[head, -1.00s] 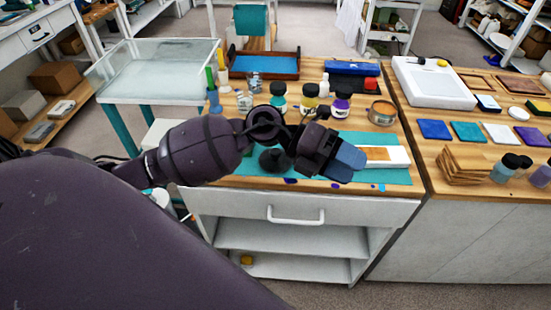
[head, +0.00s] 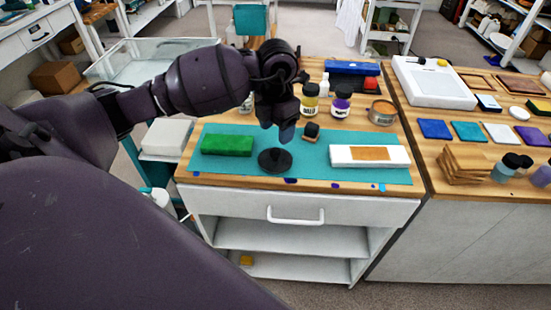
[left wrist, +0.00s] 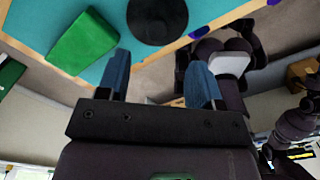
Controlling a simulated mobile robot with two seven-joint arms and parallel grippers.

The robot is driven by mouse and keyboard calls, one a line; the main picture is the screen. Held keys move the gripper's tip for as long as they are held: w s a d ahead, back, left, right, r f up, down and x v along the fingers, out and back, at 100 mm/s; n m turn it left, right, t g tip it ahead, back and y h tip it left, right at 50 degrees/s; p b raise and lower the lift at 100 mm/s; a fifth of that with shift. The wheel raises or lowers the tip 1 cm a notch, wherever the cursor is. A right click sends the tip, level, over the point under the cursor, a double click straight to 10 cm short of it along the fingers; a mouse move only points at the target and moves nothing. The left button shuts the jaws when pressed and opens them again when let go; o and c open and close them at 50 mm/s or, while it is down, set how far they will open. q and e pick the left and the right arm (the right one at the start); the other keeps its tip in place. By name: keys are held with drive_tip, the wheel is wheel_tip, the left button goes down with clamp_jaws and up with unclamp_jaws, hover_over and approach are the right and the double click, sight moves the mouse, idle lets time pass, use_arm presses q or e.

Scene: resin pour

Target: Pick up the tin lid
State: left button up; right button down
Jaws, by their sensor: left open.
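A round metal tin (head: 382,112) with an orange-brown top stands at the back right of the teal mat; I cannot tell whether that top is a separate lid. A black round disc with a small raised knob (head: 274,161) lies on the mat and also shows in the left wrist view (left wrist: 157,18). My left gripper (head: 278,132) is open and empty, pointing down above and just behind the disc, apart from it. Its two blue fingers show spread in the left wrist view (left wrist: 161,82).
A green block (head: 227,145) lies left of the disc on the teal mat (head: 330,176). A white board with an orange-brown patch (head: 345,158) lies right. Bare mat lies between disc and board.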

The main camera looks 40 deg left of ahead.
sight(275, 151)
use_arm(q)
wheel_tip(275, 151, down, 3)
drive_tip(key=shift+f, duration=0.15)
drive_tip(key=f, duration=0.4)
drive_tip(key=shift+a+f+b, duration=0.2)
drive_tip(key=shift+f+b, duration=0.05)
drive_tip(key=shift+b, duration=0.15)
drive_tip(key=shift+f, duration=0.3)
drive_tip(key=shift+c, duration=0.4)
drive_tip(key=c, duration=0.9)
drive_tip(key=shift+r, duration=0.15)
